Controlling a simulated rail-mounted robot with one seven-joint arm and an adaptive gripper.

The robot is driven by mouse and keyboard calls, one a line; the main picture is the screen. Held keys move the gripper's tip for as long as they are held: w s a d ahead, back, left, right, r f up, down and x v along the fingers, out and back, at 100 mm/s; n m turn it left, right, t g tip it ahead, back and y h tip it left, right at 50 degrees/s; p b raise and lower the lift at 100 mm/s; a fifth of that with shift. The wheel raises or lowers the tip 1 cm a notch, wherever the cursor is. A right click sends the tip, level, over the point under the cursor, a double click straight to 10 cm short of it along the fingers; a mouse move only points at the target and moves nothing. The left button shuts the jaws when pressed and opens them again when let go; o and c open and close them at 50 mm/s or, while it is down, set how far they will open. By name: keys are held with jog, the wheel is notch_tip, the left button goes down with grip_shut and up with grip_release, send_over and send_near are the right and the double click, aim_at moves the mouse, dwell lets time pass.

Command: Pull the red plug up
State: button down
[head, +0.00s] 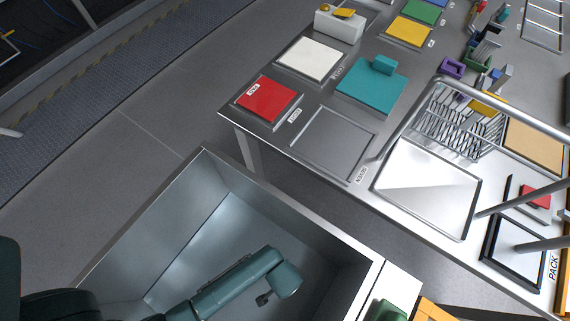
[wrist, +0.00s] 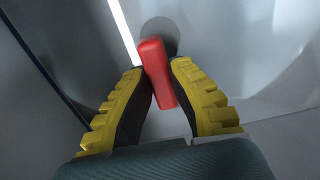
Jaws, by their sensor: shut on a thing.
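The red plug (wrist: 156,75) is a red, rounded block in the middle of the wrist view. My gripper (wrist: 159,72) has yellow-ridged fingers with dark inner pads, one on each side of the plug, and is shut on it. The far end of the plug overlaps a dark grey round patch (wrist: 160,30) on the basin's surface. I cannot tell whether the plug still touches that surface. In the head view my arm reaches down into the grey metal basin (head: 188,215). The plug cannot be made out there.
The basin walls stand close around my arm. A metal table (head: 270,142) stands beyond the basin, holding a red block (head: 268,101), a teal block (head: 370,92), a white block (head: 310,58) and a wire rack (head: 455,125). Open floor (head: 110,150) lies to the left.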

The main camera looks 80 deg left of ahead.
jog(key=shift+w, duration=0.1)
jog(key=c, duration=0.9)
grip_release()
notch_tip(320, 180, up, 12)
jog(key=shift+r, duration=0.1)
